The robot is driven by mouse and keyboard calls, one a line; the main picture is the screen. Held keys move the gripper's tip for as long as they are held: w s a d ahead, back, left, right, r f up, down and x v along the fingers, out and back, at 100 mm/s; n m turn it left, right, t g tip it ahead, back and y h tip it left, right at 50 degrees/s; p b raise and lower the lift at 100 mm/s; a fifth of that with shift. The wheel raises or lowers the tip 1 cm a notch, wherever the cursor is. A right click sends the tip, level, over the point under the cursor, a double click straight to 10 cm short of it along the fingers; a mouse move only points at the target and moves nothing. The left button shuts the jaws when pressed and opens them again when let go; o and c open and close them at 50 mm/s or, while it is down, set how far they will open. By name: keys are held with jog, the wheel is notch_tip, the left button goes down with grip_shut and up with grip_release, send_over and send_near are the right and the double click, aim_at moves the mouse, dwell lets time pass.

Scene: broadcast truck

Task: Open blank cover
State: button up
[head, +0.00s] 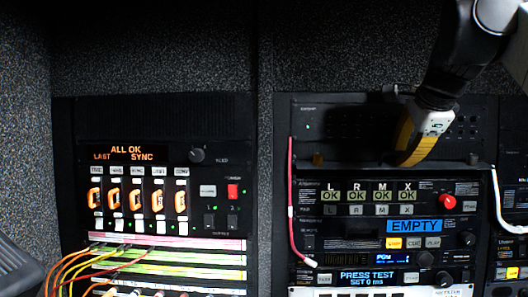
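A dark, plain panel section (340,112) at the top of the right-hand rack is probably the blank cover. A thin dark ledge (350,162) with small knobs runs along its lower edge; I cannot tell whether the cover is shut or folded out. My gripper (412,150) comes down from the upper right in front of this section. A curved yellow-orange part of it points down to just above the ledge, and it hides part of the panel. I cannot tell whether it touches anything or how its fingers stand.
Below are a unit with a red knob (447,202), an "EMPTY" display (416,228) and a "PRESS TEST" display (368,277). A pink-red cable (292,200) and a white cable (498,200) hang at the sides. The left rack has orange switches (136,199) and several loose cables.

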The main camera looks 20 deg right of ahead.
jog(key=v, duration=1.2)
